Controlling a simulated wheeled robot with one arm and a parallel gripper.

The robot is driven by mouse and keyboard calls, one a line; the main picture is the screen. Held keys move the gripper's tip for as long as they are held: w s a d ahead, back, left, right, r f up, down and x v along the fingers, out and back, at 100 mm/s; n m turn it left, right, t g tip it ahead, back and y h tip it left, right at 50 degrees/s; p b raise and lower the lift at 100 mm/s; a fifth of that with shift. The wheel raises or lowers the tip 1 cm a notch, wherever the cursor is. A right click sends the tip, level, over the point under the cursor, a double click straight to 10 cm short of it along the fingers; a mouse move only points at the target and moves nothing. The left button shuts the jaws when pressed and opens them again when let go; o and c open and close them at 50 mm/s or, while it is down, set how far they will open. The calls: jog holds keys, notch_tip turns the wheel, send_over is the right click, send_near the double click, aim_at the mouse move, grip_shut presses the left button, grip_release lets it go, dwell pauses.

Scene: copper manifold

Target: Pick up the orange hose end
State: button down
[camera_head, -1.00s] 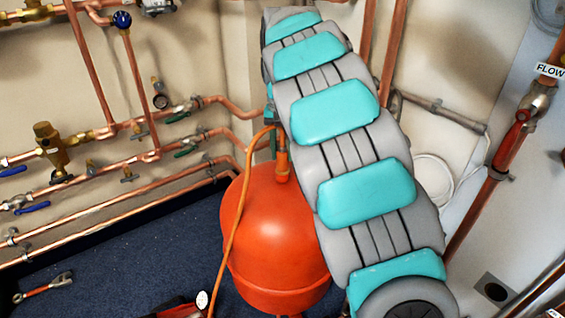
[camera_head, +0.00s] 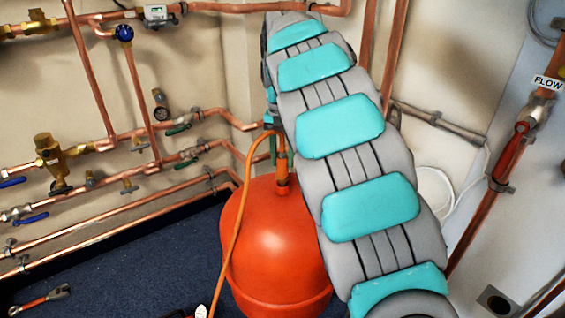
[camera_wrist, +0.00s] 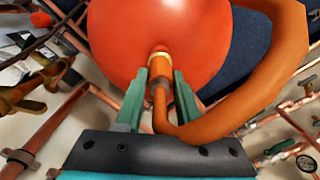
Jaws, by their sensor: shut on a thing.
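The orange hose end (camera_wrist: 160,66), with an orange tip and a metal collar, sits between the two green fingers of my gripper (camera_wrist: 160,88) in the wrist view. My gripper is shut on it. The tip points at the red vessel (camera_wrist: 150,25); I cannot tell whether they touch. The orange hose (camera_wrist: 280,70) loops round on the right of the wrist view. In the head view the hose (camera_head: 233,230) hangs down in front of the red vessel (camera_head: 270,245), and the hose end (camera_head: 282,168) shows just above its top. My arm hides most of the gripper there.
Copper pipes with valves (camera_head: 125,170) run along the left wall. A vertical pipe with a red-handled valve (camera_head: 513,150) stands on the right. A wrench (camera_head: 40,301) lies on the dark blue floor (camera_head: 130,265), which is otherwise fairly clear at left.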

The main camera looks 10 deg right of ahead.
jog(key=shift+r, duration=0.65)
jog(key=shift+s+a+r, duration=0.15)
jog(key=shift+s+r, duration=0.1)
jog(key=shift+s, duration=0.4)
jog(key=s+a+r+b, duration=0.1)
jog(key=s+a, duration=0.2)
jog(key=s, duration=1.1)
jog(key=shift+s+r+b, duration=0.15)
jog(key=shift+s+b, duration=0.05)
jog(key=shift+b, duration=0.15)
jog(key=shift+r, duration=0.15)
jog(key=shift+d+r+p, duration=0.1)
jog(key=shift+r+p, duration=1.15)
jog(key=shift+r, duration=0.85)
